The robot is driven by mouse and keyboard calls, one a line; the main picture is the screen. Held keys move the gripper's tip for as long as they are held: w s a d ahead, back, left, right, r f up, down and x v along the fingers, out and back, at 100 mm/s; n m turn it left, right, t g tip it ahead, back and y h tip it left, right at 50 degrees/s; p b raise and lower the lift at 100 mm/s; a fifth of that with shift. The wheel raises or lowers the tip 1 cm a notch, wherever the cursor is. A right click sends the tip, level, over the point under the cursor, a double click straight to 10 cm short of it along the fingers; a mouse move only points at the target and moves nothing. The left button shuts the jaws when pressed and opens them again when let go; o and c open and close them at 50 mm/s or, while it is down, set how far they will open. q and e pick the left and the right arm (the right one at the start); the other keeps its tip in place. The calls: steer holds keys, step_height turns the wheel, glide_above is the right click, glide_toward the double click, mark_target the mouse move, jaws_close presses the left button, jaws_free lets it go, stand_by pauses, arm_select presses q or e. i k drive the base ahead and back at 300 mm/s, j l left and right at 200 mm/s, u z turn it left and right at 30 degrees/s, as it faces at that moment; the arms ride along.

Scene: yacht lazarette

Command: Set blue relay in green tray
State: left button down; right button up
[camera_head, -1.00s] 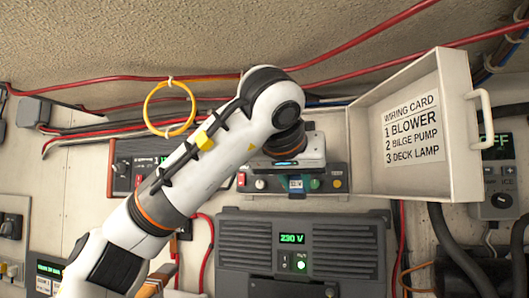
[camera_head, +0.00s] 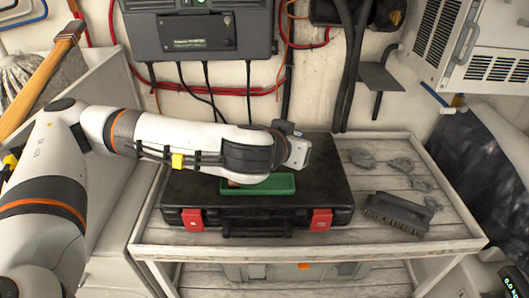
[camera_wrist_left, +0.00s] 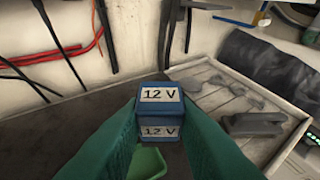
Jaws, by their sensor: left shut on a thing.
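The blue relay (camera_wrist_left: 161,108) shows in the left wrist view, with "12 V" labels on two of its faces. My left gripper (camera_wrist_left: 160,118) is shut on it, one green finger on each side. The green tray (camera_head: 262,187) lies on a closed black case in the head view, partly covered by my left wrist. A bit of the tray also shows below the relay in the left wrist view (camera_wrist_left: 149,164). In the head view my left forearm hides the relay and fingers. I cannot tell the gap between relay and tray. My right gripper is not in view.
The black case (camera_head: 325,185) with red latches stands on a grey plank-topped bench (camera_head: 400,244). A dark brush-like block (camera_head: 394,214) and several flat grey pieces lie to its right. A mop (camera_head: 40,75) leans at the left. Cables hang from a wall unit (camera_head: 200,28) behind.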

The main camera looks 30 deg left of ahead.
mark_target(258, 184)
steer(key=i+l+u, duration=0.15)
steer(key=l, duration=0.3)
steer(key=i+l+u, duration=0.1)
steer(key=l, duration=0.3)
steer(key=i+l+u, duration=0.15)
steer(key=l, duration=0.35)
steer(key=i+u, duration=0.15)
steer(key=u, duration=1.6)
steer(key=i+l, duration=0.15)
steer(key=l, duration=0.2)
